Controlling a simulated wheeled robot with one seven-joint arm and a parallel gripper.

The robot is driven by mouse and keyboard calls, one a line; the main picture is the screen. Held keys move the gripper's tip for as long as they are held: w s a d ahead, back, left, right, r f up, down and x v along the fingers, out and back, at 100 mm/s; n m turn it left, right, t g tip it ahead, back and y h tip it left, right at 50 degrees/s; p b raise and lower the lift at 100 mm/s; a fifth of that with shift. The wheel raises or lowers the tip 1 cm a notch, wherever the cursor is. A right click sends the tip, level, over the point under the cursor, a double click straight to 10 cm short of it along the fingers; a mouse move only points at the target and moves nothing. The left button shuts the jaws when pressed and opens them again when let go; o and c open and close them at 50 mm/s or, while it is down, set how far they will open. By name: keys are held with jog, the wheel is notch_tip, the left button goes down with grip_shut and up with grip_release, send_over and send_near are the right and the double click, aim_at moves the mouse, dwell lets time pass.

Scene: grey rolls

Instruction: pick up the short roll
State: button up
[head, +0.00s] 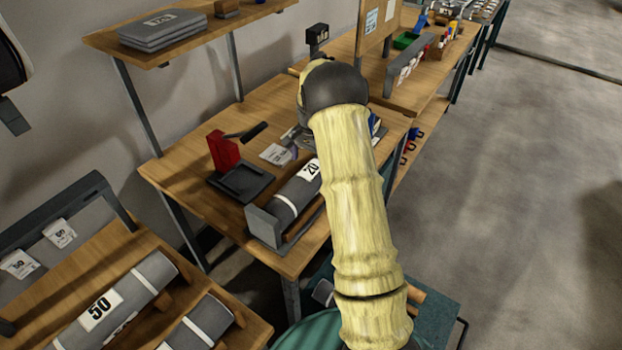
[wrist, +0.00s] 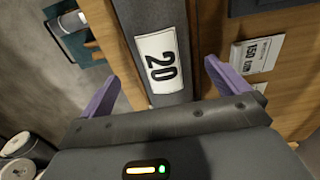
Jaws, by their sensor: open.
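A grey roll with a white "20" label and a white band (head: 290,203) lies in a grey-ended holder on the middle wooden bench. It looks shorter than the "50" roll. My arm hides its far part in the head view. In the wrist view the grey roll (wrist: 150,14) runs down between the purple fingers of my gripper (wrist: 162,70), its "20" label facing the camera. The fingers are apart, one on each side of the roll, with gaps to it. I cannot tell how far above it they are. The gripper is mostly hidden in the head view.
A red and black device (head: 224,150) stands beside the roll. A long "50" roll (head: 135,288) and another banded roll (head: 203,320) lie on the left bench (head: 112,250). A shelf (head: 188,42) overhangs the back. The floor (head: 510,190) at right is clear.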

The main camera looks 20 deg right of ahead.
aim_at(311, 168)
jog(key=shift+w+f+p, duration=0.15)
jog(key=shift+f+p, duration=0.55)
jog(key=shift+f, duration=1.9)
jog(key=c, duration=1.3)
jog(key=shift+r, duration=0.1)
notch_tip(311, 168, up, 18)
jog(key=shift+b, duration=0.8)
